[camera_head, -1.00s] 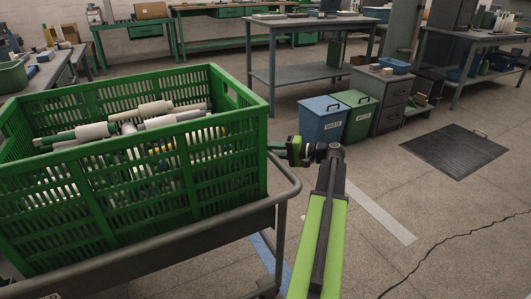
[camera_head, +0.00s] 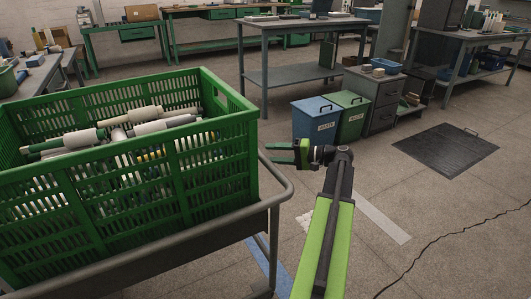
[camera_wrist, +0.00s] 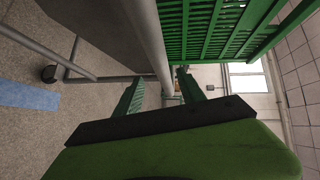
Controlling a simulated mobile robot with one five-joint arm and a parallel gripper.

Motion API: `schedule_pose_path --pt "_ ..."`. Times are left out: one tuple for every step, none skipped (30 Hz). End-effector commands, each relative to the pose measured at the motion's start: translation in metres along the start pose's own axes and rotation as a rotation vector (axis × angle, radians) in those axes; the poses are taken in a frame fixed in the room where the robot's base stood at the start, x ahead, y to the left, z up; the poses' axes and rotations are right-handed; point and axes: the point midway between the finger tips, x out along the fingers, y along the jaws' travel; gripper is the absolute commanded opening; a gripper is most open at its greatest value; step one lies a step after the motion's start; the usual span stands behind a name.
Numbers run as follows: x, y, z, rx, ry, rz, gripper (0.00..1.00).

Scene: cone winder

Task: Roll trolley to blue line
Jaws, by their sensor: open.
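The trolley is a grey cart with a tubular handle rail (camera_head: 285,183). It carries a green slatted crate (camera_head: 215,165) with several pale yarn cones and tubes (camera_head: 160,125). The blue line (camera_head: 282,275) shows on the floor beside and partly behind the trolley's right leg. It also shows in the wrist view (camera_wrist: 28,95). My gripper (camera_head: 272,154) is open and empty, close to the handle rail's right corner. In the wrist view a grey trolley tube (camera_wrist: 150,35) runs down towards the gap between my fingers; I cannot tell whether it is between them.
A blue waste bin (camera_head: 317,122) and a green bin (camera_head: 350,115) stand beyond my arm, beside a grey cabinet (camera_head: 378,100). Workbenches line the back.

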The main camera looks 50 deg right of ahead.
Motion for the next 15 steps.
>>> schedule_pose_path --pt "-0.017 -0.002 -0.002 0.001 0.005 0.001 0.47" --pt "-0.025 -0.002 -0.001 0.001 0.004 0.001 0.47" --pt "-0.037 -0.002 -0.002 0.001 0.004 0.001 0.47" --pt "-0.045 -0.002 -0.001 0.000 0.003 0.000 0.47" --pt "-0.054 -0.002 -0.001 0.000 0.003 0.000 0.47" --pt "-0.065 -0.002 -0.001 0.000 0.002 0.000 0.47" --pt "-0.073 -0.002 -0.001 0.000 0.003 0.000 0.47" --pt "-0.081 -0.002 -0.001 0.000 0.002 0.000 0.47" --pt "-0.091 -0.002 -0.001 -0.001 0.002 0.000 0.47" --pt "-0.098 -0.002 -0.001 -0.001 0.002 0.000 0.47" --pt "-0.104 -0.002 -0.001 -0.001 0.001 0.000 0.47" --pt "-0.111 -0.001 -0.001 -0.001 0.001 0.000 0.47" --pt "-0.116 -0.001 -0.001 -0.001 0.001 0.000 0.47" --pt "-0.120 -0.001 0.000 -0.001 0.000 0.000 0.47" --pt "-0.125 -0.001 0.000 -0.001 -0.001 0.000 0.47"
